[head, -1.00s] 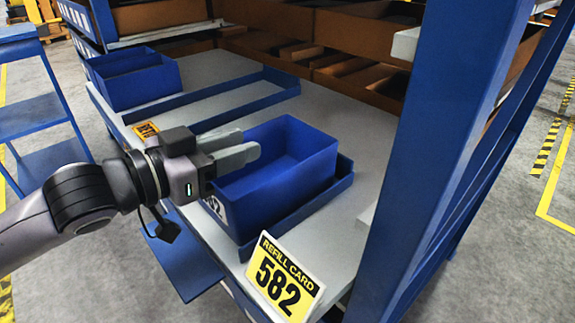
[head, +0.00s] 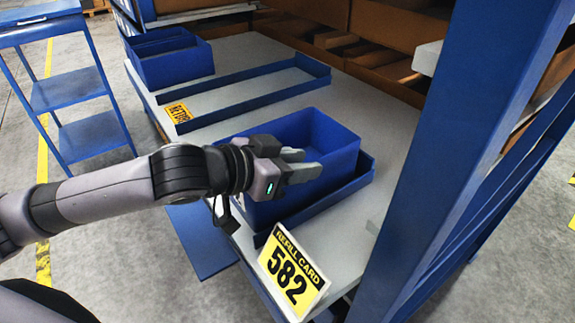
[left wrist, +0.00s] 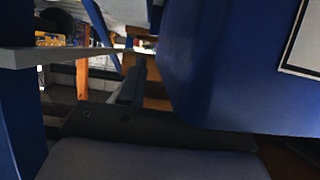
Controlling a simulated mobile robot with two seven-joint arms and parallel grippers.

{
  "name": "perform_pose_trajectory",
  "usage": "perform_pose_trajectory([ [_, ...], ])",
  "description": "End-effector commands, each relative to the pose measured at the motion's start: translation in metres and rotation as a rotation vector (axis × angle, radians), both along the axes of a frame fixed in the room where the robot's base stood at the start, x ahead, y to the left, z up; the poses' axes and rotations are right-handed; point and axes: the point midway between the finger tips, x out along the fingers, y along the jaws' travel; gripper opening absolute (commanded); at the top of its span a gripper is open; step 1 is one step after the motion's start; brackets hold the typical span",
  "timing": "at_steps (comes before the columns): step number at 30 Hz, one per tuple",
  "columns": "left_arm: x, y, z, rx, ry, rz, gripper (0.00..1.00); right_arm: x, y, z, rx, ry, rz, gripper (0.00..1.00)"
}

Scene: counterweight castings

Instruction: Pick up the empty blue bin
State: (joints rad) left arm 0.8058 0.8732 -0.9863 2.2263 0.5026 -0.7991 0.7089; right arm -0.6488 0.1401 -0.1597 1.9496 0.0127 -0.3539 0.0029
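The blue bin (head: 338,172) stands upright in a low blue tray (head: 330,199) on the grey shelf, and its visible inside is empty. My left gripper (head: 309,163) reaches in from the left, its two grey fingers a little apart and over the bin in the head view. I cannot tell whether a bin wall is between them. In the left wrist view the bin's blue wall (left wrist: 225,75) with a white label fills the right side, close by. One dark finger (left wrist: 131,84) shows to its left; the other is hidden. My right gripper is not in view.
A thick blue post (head: 465,130) rises to the right. Behind lie an empty blue frame (head: 250,102) with a yellow card and more blue bins (head: 178,68). A blue cart (head: 72,95) stands left.

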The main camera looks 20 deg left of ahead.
Motion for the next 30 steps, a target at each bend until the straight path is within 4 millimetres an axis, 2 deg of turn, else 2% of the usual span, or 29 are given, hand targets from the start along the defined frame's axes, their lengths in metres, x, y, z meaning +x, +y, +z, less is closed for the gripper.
perform_pose_trajectory([
  [10, 0.0057, -0.0048, -0.0034, 0.001, -0.001, 0.0, 0.34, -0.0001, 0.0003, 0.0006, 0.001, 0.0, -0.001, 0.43],
  [11, 0.0057, -0.0048, -0.0034, 0.001, -0.001, 0.0, 0.28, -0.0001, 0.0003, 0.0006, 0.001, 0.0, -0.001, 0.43],
  [13, 0.0056, -0.0048, -0.0034, 0.001, -0.001, 0.0, 0.05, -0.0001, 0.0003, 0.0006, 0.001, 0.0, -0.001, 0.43],
  [14, 0.0057, -0.0048, -0.0033, 0.001, -0.001, 0.0, 0.0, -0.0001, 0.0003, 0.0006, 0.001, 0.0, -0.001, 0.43],
  [30, 0.0055, -0.0046, -0.0033, 0.001, -0.001, 0.0, 0.0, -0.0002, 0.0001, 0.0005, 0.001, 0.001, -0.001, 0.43],
])
